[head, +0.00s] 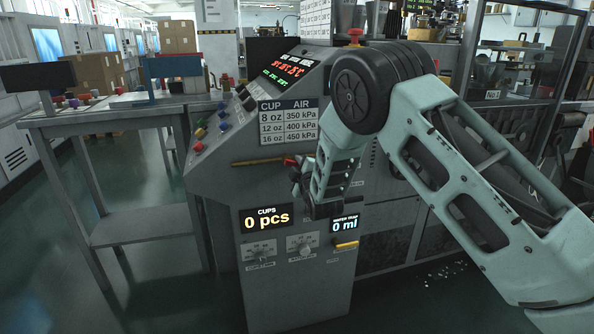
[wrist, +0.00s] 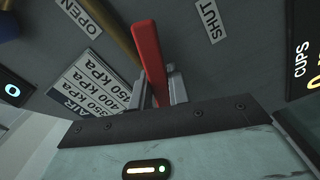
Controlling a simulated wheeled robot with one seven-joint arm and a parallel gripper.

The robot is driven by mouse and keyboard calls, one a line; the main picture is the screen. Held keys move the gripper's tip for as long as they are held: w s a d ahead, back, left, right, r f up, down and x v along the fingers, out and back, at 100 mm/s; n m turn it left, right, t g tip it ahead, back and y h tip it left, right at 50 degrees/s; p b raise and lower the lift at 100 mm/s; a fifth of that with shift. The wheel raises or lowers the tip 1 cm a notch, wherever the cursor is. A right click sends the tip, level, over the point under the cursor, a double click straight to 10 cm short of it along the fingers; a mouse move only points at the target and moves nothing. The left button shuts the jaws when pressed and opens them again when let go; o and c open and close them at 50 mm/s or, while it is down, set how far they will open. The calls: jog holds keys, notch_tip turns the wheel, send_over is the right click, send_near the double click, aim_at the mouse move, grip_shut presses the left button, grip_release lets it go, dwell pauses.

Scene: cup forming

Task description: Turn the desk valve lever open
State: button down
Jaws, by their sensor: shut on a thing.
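The red valve lever (wrist: 148,55) shows in the wrist view between the fingers of my gripper (wrist: 161,88), which is shut on it. The OPEN label (wrist: 80,17) is to the left of the lever and the SHUT label (wrist: 210,20) to the right. The lever's free end lies between the two labels. In the head view my gripper (head: 298,178) is at the front of the grey control desk (head: 215,190). A small red part of the lever (head: 289,161) shows beside it. The lever's pivot is not clearly visible.
A brass pipe (head: 258,162) runs along the desk front left of my gripper. The pressure chart (head: 288,122) is above it. The CUPS display (head: 266,217) and a yellow handle (head: 346,245) are below. A grey table (head: 110,115) stands at left, with open floor before it.

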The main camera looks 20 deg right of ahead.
jog(key=shift+d+r+n, duration=0.1)
jog(key=shift+r+n, duration=0.15)
jog(key=shift+n, duration=0.8)
jog(key=shift+d+r+n, duration=0.1)
jog(key=shift+r+n, duration=0.15)
jog(key=shift+n, duration=0.8)
jog(key=c, duration=1.3)
grip_release()
jog(key=shift+r, duration=0.1)
jog(key=shift+s, duration=0.1)
jog(key=s, duration=1.7)
jog(key=shift+s, duration=0.2)
jog(key=shift+a, duration=0.1)
